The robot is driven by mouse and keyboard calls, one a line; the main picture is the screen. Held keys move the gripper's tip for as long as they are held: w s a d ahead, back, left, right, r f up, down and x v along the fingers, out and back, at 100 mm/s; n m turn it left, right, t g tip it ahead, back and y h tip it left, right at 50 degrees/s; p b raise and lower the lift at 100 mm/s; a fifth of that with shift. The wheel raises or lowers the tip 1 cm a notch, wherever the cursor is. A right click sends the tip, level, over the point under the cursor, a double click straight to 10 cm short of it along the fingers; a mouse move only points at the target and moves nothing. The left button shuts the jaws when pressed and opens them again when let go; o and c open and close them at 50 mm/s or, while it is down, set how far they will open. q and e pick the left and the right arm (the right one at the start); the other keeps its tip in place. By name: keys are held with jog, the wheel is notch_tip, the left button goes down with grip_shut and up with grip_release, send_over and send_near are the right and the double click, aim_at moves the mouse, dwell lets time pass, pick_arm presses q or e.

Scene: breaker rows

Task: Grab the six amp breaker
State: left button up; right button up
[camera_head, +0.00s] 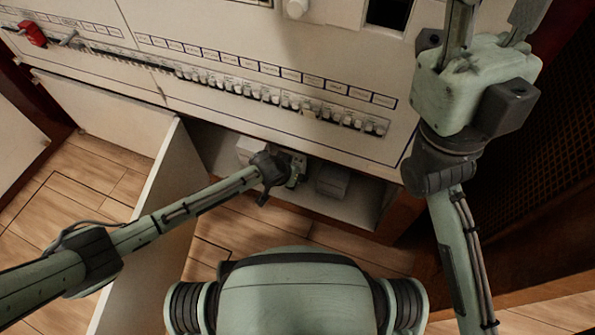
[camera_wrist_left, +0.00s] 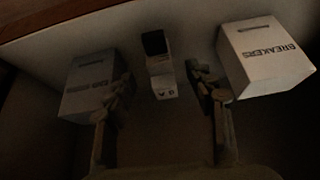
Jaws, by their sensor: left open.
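A small white breaker with a dark top (camera_wrist_left: 160,65) stands between two boxes in the left wrist view. Its small marking is too dim to read as an amp rating. My left gripper (camera_wrist_left: 165,82) is open, with one finger on each side of the breaker and gaps on both sides. In the head view my left gripper (camera_head: 290,170) reaches into the low compartment under the panel and hides the breaker. My right gripper (camera_head: 492,18) is raised at the top right, with its fingers apart and their tips cut off by the frame.
A box marked BREAKERS (camera_wrist_left: 268,62) stands close right of my left gripper, and a darker box (camera_wrist_left: 88,85) close left. Above the compartment, the panel (camera_head: 300,40) carries a long breaker row (camera_head: 260,92). An open door (camera_head: 150,225) stands at left.

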aim_at(299, 160)
pick_arm(q)
jog(key=b+x, duration=0.1)
jog(key=x, duration=0.1)
jog(key=b+x, duration=0.2)
jog(key=x, duration=0.1)
jog(key=shift+w+d, duration=0.25)
jog(key=shift+w, duration=0.3)
grip_shut()
